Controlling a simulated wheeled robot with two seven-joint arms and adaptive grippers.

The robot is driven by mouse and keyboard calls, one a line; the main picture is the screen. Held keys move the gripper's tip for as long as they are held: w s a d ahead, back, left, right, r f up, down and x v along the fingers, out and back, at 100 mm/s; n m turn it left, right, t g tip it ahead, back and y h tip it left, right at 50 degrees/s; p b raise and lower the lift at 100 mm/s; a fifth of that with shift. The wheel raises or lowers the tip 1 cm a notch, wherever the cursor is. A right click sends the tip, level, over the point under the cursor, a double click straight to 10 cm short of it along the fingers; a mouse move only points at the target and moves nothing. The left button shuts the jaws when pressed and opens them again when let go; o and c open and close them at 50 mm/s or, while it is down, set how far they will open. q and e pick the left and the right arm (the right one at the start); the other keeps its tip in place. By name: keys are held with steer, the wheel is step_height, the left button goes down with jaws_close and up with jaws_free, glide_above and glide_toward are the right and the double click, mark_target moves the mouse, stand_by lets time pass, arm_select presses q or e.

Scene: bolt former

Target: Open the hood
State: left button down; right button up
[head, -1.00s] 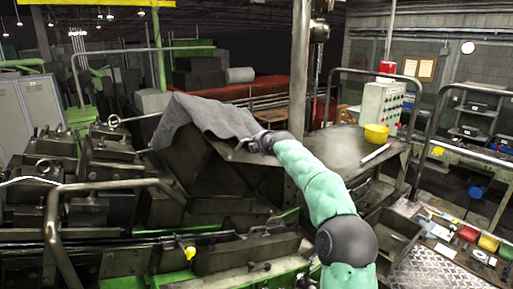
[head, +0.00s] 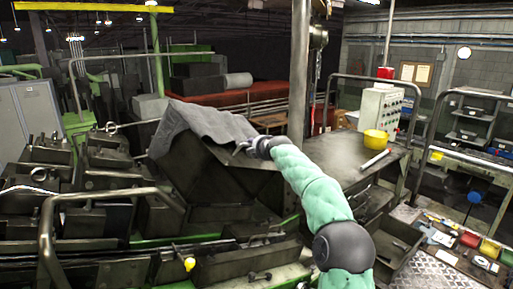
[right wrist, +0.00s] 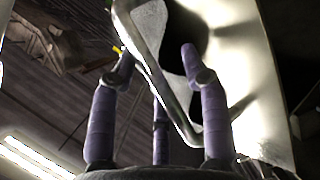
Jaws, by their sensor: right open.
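The hood (head: 218,172) is a dark metal angled cover on the machine at the middle of the head view. A grey sheet-like layer (head: 195,122) lies over its top. My right gripper (head: 246,147) is at the hood's upper right edge, with the arm reaching in from the lower right. In the right wrist view my right gripper (right wrist: 157,56) has its fingers spread, and a curved metal edge (right wrist: 152,40) passes between them. I cannot tell whether the fingers touch it. My left gripper is not in view.
A bent metal rail (head: 105,192) stands on the machine at left. A vertical post (head: 300,75) rises behind the hood.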

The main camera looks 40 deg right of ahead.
steer(key=shift+s+a+r, duration=0.1)
steer(key=shift+s+r, duration=0.15)
steer(key=shift+s, duration=0.15)
steer(key=v, duration=1.1)
steer(key=shift+a+f, duration=0.15)
steer(key=shift+f, duration=0.05)
